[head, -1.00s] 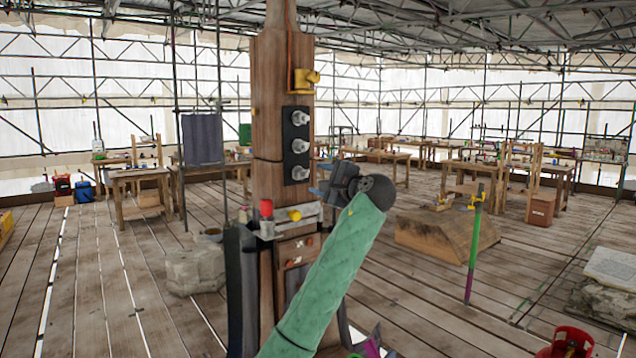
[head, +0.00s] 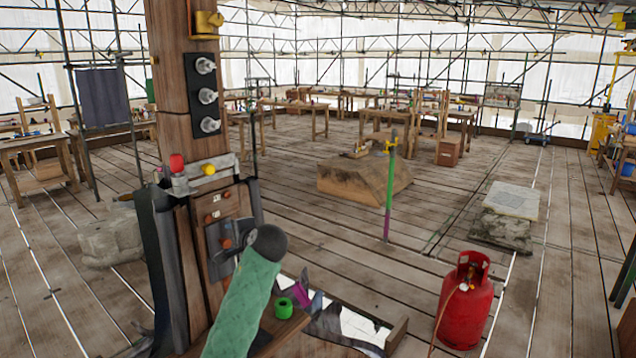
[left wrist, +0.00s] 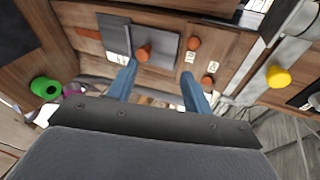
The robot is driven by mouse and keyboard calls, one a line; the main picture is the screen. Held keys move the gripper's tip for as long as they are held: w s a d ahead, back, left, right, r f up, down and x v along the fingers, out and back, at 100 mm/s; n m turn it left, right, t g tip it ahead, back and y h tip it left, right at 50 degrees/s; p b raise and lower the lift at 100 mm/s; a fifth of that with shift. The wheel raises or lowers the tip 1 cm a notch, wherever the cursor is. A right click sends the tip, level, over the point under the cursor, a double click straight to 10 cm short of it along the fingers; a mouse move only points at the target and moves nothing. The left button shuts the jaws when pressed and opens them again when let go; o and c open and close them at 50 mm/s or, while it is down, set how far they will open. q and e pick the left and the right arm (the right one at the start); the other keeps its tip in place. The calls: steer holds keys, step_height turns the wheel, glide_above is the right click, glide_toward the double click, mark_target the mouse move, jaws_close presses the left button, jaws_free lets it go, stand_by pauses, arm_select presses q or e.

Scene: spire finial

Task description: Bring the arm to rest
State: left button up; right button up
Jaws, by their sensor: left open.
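My left arm (head: 243,310), in a green sleeve, rises from the bottom of the head view to a dark wrist (head: 265,243). It stands in front of the lower panel of a wooden post (head: 173,95); the wrist hides most of the gripper there. In the left wrist view my left gripper (left wrist: 160,88) has its two blue fingers spread, with nothing between them. Beyond the fingers is a grey plate (left wrist: 165,50) with an orange knob (left wrist: 143,53); I cannot tell whether they touch. My right gripper is not in view.
A black panel with several grey knobs (head: 208,96) is on the post, above a red knob (head: 177,162) and a yellow one (head: 209,169). A green ring (head: 284,308) lies on a ledge. A red gas cylinder (head: 466,305) stands right. Floorboards between are open.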

arm_select(q)
steer(key=s+f+n+g+h, duration=0.3)
steer(key=s+f+n+h, duration=0.15)
steer(key=s+f, duration=2.15)
steer(key=s+d+f+n+g+h, duration=0.15)
steer(key=s+f, duration=0.35)
steer(key=s, duration=0.8)
steer(key=s+f+n+g+h, duration=0.2)
steer(key=s+f+n+h, duration=0.15)
steer(key=s, duration=0.95)
step_height(320, 180, down, 28)
steer(key=w+d+g, duration=0.1)
steer(key=w, duration=0.1)
steer(key=s+f, duration=0.4)
steer(key=f, duration=0.7)
steer(key=s+f+g+b, duration=0.1)
steer(key=s+f, duration=0.3)
steer(key=f, duration=0.7)
steer(key=shift+d, duration=0.25)
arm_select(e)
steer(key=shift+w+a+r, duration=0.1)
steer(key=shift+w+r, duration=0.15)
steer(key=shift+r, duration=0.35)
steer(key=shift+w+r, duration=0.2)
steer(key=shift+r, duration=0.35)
